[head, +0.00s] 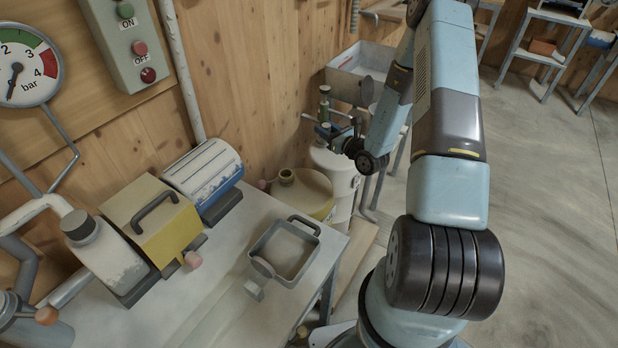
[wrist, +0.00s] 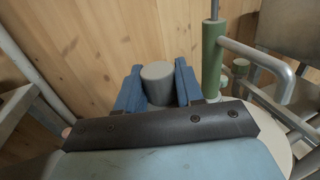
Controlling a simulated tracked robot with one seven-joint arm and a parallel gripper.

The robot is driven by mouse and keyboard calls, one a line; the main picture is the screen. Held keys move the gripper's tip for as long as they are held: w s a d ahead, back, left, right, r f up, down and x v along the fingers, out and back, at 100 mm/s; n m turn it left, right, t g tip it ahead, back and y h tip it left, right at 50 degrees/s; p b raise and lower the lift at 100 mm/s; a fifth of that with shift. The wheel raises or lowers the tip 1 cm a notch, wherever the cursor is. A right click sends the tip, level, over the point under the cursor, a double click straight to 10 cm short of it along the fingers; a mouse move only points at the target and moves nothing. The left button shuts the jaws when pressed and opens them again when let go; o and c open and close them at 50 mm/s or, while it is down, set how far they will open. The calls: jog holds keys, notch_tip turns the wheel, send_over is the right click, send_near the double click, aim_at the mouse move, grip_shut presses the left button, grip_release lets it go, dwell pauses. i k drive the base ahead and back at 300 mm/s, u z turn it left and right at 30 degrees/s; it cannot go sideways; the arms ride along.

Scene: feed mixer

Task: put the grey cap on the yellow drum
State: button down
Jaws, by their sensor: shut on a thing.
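The yellow drum (head: 307,194) stands on the floor behind the bench, against the wooden wall. Its round neck (head: 287,175) is uncapped in the head view. In the wrist view my gripper (wrist: 158,74) has its two blue fingers shut on the grey cap (wrist: 158,86), one on each side. The cap looks upright, and its lower part is hidden by the dark edge of my wrist. In the head view my gripper is small near the green pump and hard to make out, and the cap cannot be told there. The drum is not recognisable in the wrist view.
A white drum (head: 335,165) with a green pump (head: 324,99) stands right beside the yellow drum. The pump's green post (wrist: 212,62) and grey spout (wrist: 262,62) rise close right of my gripper. The bench (head: 215,290) carries a metal tray (head: 296,276) and a yellow box (head: 150,215).

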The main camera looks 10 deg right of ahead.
aim_at(315, 196)
jog(key=z, duration=0.05)
jog(key=k, duration=1.1)
jog(key=z, duration=0.5)
jog(key=i, duration=0.75)
jog(key=u, duration=0.35)
